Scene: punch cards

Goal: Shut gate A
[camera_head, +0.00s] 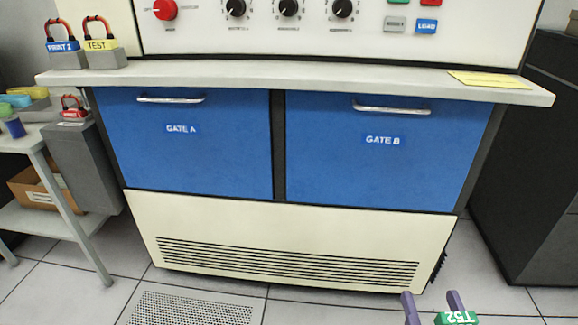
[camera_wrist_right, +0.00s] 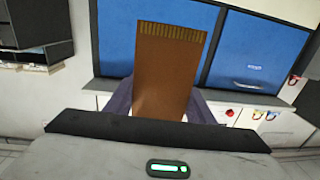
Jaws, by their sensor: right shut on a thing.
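Gate A (camera_head: 190,160) is a blue panel with a bar handle (camera_head: 171,99) along its top, on the left under the counter. It looks flush in the cabinet front, with no gap that I can make out. It also shows upside down at the right of the right wrist view (camera_wrist_right: 262,45). My right gripper (camera_head: 432,303) is low at the bottom right of the head view. My left gripper is not in view.
Gate B (camera_head: 380,165), a matching blue panel, sits right of gate A and looks flush too. The counter (camera_head: 300,74) juts out above both, with padlocks (camera_head: 100,45) on its left end. A side table (camera_head: 50,215) stands at the left. The floor in front looks clear.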

